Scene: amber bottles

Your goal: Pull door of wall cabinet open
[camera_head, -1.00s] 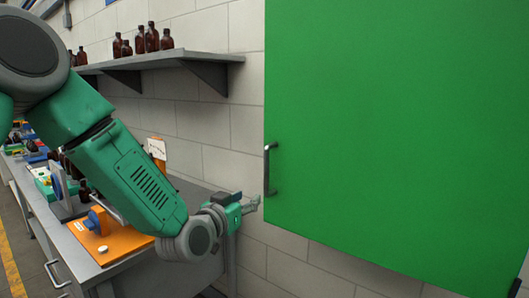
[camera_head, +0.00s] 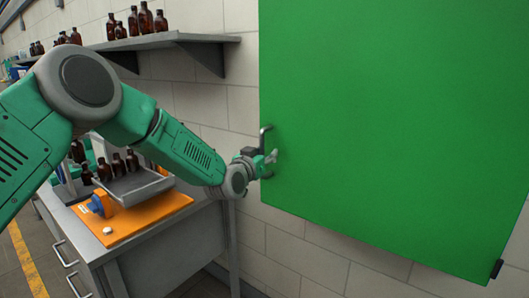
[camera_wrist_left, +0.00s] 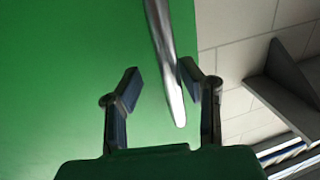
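The green wall cabinet door (camera_head: 390,120) fills the right of the head view and looks shut. Its metal bar handle (camera_head: 263,137) stands upright near the door's lower left edge; its lower part is hidden by my gripper. My left gripper (camera_head: 271,158) is at the handle's lower part. In the left wrist view the handle (camera_wrist_left: 164,45) runs down between the two open fingers, closer to the right finger; I cannot tell whether they touch. My right gripper is not in view.
A grey wall shelf (camera_head: 165,41) with several amber bottles is at the upper left. Below stands a grey workbench (camera_head: 130,255) with an orange board (camera_head: 125,222), a tray and more bottles. The wall below the cabinet is clear.

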